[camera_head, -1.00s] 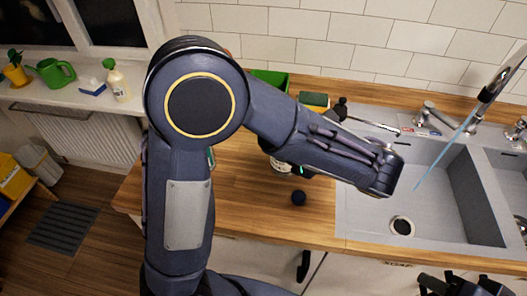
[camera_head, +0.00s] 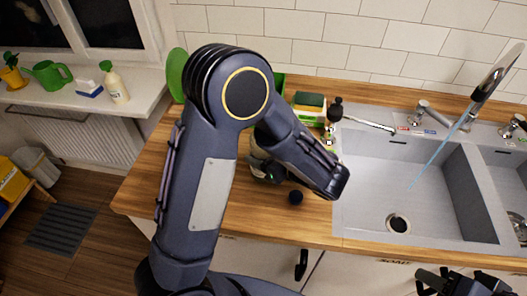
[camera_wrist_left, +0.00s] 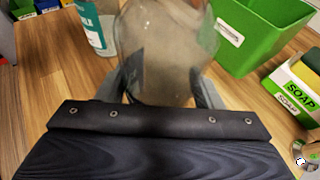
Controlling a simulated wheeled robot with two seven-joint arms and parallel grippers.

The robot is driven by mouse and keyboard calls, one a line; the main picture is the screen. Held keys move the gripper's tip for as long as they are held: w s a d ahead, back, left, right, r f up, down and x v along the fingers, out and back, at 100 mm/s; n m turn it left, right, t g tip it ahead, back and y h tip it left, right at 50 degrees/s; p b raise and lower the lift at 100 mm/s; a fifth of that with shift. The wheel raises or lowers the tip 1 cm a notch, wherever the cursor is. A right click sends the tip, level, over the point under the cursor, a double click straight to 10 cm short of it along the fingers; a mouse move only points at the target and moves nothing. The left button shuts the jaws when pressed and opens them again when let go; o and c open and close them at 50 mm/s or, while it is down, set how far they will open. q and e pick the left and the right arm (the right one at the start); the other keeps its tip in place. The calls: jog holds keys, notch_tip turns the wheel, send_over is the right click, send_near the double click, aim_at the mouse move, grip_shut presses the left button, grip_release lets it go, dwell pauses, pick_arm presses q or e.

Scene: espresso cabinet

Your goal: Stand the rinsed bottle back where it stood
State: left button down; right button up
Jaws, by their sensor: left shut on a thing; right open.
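In the left wrist view a cloudy, see-through bottle (camera_wrist_left: 165,45) is between the fingers of my left gripper (camera_wrist_left: 162,85), which is shut on it. The bottle's top end is cut off by the frame. In the head view my left arm hides most of the gripper and bottle, over the wooden counter left of the sink. My right gripper (camera_head: 462,284) is open at the bottom right edge, in front of the sink cabinet, partly cut off. A small dark round thing (camera_head: 296,197), possibly a cap, lies on the counter.
A green bin (camera_wrist_left: 262,30), a soap box (camera_wrist_left: 295,85) and a teal-labelled bottle (camera_wrist_left: 93,25) stand on the counter (camera_head: 245,212). Water runs from the tap (camera_head: 485,90) into the sink (camera_head: 370,210). The counter's front strip is mostly clear.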

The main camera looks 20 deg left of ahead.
pick_arm(q)
jog(key=shift+f, duration=0.1)
jog(key=shift+c, duration=2)
grip_release()
jog(key=b+v, duration=0.2)
jog(key=v, duration=1)
